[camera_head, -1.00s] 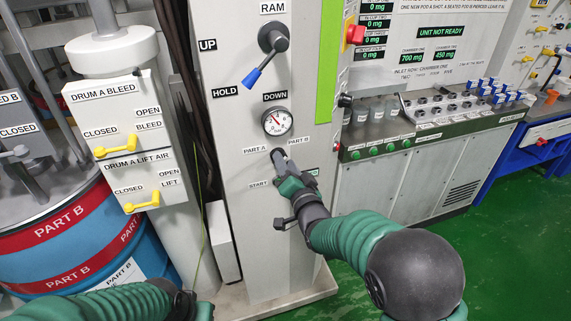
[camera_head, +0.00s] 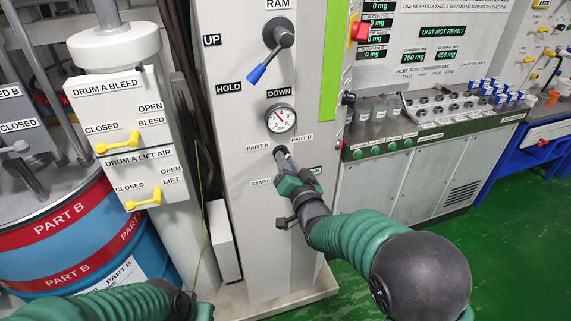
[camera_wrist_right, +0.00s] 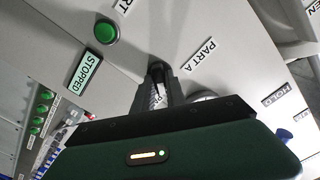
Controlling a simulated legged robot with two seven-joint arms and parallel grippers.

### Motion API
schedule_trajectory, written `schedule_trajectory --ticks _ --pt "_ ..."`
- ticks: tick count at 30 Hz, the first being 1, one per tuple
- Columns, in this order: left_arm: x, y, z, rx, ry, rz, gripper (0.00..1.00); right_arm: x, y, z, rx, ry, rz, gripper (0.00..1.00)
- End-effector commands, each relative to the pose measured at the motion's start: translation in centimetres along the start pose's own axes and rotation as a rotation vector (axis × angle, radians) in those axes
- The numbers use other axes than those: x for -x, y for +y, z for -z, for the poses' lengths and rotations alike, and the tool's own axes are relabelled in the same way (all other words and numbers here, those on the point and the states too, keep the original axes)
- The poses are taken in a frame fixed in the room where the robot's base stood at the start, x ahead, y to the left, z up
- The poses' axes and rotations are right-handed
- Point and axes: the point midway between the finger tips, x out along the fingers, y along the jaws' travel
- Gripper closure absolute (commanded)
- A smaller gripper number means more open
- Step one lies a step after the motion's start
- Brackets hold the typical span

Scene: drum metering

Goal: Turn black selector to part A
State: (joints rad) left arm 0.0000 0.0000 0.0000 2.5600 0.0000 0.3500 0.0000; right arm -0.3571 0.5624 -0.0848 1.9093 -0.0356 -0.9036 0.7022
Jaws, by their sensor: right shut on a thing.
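The black selector (camera_head: 281,150) is on the grey column panel, below the gauge, between the PART A label (camera_head: 258,148) on its left and the PART B label (camera_head: 302,137) on its right. My right gripper (camera_head: 285,158) is shut on it and hides most of the knob, so its pointing direction is hard to read. In the right wrist view the selector's dark end (camera_wrist_right: 157,68) shows at the fingertips, with the PART A label (camera_wrist_right: 200,55) to its right. My left gripper's green body (camera_head: 204,312) shows at the bottom edge; its fingers are out of frame.
The gauge (camera_head: 281,119) and the blue-tipped RAM lever (camera_head: 268,58) are above the selector. A green button (camera_wrist_right: 105,32) and a STOPPED display (camera_wrist_right: 85,72) are beside it. The yellow-handled drum valve boxes (camera_head: 120,110) stand left.

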Motion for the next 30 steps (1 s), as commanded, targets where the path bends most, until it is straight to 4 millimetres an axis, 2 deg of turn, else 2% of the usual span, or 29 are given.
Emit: schedule_trajectory --ticks 1,30 --pt "-0.6 0.0 -0.1 0.0 0.0 0.0 0.64 0.1 0.3 -0.7 0.034 -0.008 -0.002 1.0" --pt "-6.5 0.0 -1.6 0.0 0.0 0.0 0.64 0.1 0.5 -0.9 0.944 -0.015 0.0 1.0"
